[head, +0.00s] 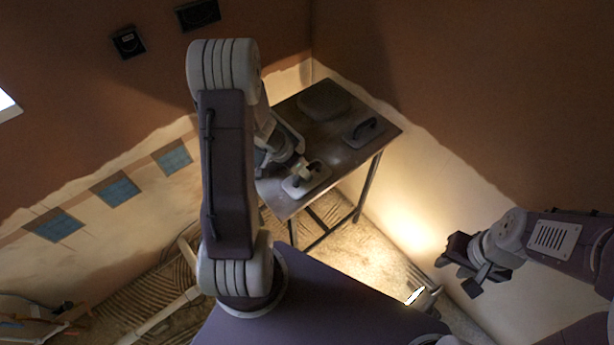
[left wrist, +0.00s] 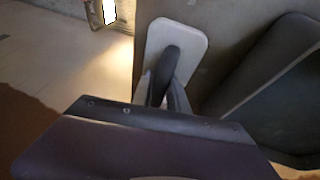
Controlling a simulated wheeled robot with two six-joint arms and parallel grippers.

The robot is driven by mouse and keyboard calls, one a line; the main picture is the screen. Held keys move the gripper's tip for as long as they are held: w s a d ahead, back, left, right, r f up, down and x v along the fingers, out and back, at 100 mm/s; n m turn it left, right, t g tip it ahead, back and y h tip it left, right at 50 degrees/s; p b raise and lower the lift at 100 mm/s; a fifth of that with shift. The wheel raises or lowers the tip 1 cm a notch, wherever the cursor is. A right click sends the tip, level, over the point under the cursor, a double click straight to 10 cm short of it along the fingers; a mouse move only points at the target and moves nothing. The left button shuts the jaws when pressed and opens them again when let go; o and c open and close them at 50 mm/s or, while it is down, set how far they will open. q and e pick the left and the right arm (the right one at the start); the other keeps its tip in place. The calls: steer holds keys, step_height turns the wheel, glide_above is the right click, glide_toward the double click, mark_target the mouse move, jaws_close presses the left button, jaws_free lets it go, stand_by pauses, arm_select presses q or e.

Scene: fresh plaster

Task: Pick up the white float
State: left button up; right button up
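The white float (head: 316,182) lies flat on the near end of the dark table, its pale plate showing around my left gripper (head: 300,170). In the left wrist view the float (left wrist: 186,37) is a pale rounded plate with a dark upright handle (left wrist: 163,70). My left gripper's fingers (left wrist: 172,95) are down at the handle. The dark housing hides much of them, so I cannot tell whether they grip it. My right gripper (head: 459,276) is open and empty, off to the right, away from the table.
The table (head: 345,155) stands in the room's corner. A grey float with a dark handle (head: 364,133) lies at its right, and a large dark rounded object (head: 324,100) at its back. Pale pipes (head: 165,315) lie on the floor.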

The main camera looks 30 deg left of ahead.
arm_select(q)
jaws_close()
step_height(320, 180, up, 4)
steer(key=shift+w+r+p, duration=0.1)
steer(key=shift+p, duration=0.45)
steer(key=s+d+r, duration=0.4)
steer(key=d+r, duration=0.2)
steer(key=d, duration=0.4)
steer(key=shift+s+d+r, duration=0.35)
steer(key=shift+d+r, duration=0.05)
